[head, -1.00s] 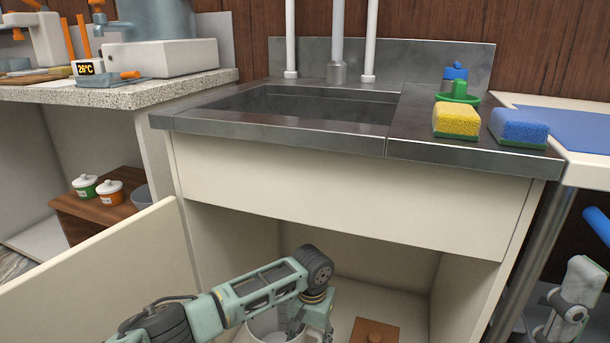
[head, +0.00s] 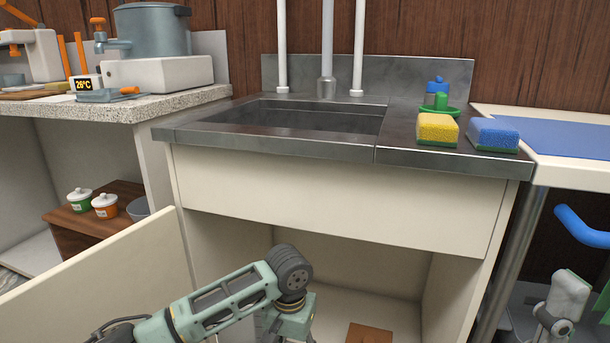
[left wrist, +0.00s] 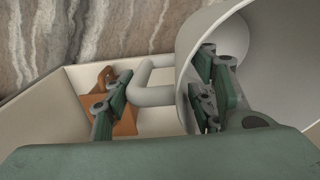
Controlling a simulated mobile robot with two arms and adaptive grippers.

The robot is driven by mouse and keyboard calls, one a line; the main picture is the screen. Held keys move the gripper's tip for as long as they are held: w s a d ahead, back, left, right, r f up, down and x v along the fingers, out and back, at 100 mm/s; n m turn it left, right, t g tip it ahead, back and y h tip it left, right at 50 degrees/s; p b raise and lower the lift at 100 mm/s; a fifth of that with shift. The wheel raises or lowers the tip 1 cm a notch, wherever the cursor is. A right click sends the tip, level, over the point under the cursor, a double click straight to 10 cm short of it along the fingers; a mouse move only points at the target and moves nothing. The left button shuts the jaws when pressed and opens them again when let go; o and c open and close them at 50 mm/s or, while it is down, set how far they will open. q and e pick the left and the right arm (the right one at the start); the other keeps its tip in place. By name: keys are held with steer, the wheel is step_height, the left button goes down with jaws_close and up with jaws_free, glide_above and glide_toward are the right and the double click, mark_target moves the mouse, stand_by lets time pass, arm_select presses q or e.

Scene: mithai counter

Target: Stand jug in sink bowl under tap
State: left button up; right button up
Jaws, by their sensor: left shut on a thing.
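The jug (left wrist: 250,50) is pale grey-white with a round open mouth and a side handle (left wrist: 152,75). It fills the right of the left wrist view; in the head view I cannot make it out behind my arm. My left gripper (left wrist: 160,100) is shut on the jug, with one finger inside its mouth and the other outside by the handle. In the head view this gripper (head: 288,325) is low, before the open cabinet under the sink. The empty-looking sink bowl (head: 310,120) lies above in the steel counter. The grey tap (head: 327,60) stands behind it.
A yellow sponge (head: 437,128), a blue sponge (head: 493,133) and a green-and-blue item (head: 438,100) stand right of the bowl. An open cabinet door (head: 110,275) is at the left. A brown object (head: 369,334) lies on the cabinet floor. The sink's front panel (head: 330,195) overhangs the opening.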

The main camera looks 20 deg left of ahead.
arm_select(q)
steer(key=s+r, duration=0.2)
steer(key=r, duration=0.2)
steer(key=s+a+r, duration=0.1)
steer(key=s+r, duration=0.2)
steer(key=r, duration=0.2)
steer(key=s+a+r, duration=0.1)
steer(key=s+r, duration=0.2)
steer(key=r, duration=0.1)
steer(key=shift+s+a+r, duration=0.1)
steer(key=shift+s+r, duration=0.15)
steer(key=shift+r, duration=0.15)
steer(key=shift+d+r, duration=0.15)
steer(key=shift+d, duration=0.4)
